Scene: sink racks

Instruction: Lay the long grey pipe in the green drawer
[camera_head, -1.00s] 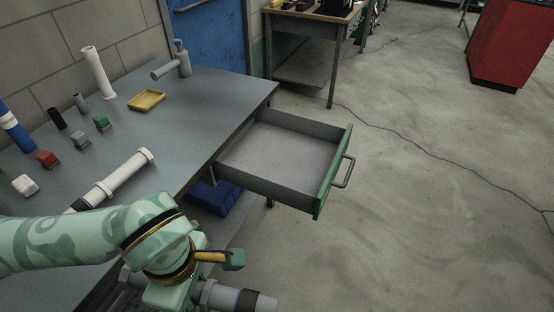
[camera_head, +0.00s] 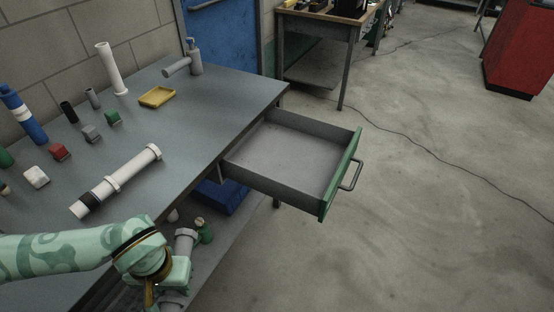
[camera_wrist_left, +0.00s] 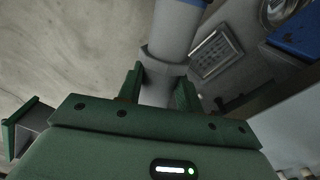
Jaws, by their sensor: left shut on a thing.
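My left gripper (camera_head: 177,268) is low at the front of the head view, off the bench's near edge. In the left wrist view its two green fingers (camera_wrist_left: 160,84) are shut on a grey pipe (camera_wrist_left: 178,28) with a collar beside the fingers. Part of this pipe shows in the head view (camera_head: 186,240); my wrist hides much of it. The green drawer (camera_head: 339,176) is pulled out to the right of the bench, with green front and handle. Its inside looks empty. The held pipe is apart from it, nearer to me and left. My right gripper is out of view.
A blue bin (camera_head: 222,196) sits beneath the drawer.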

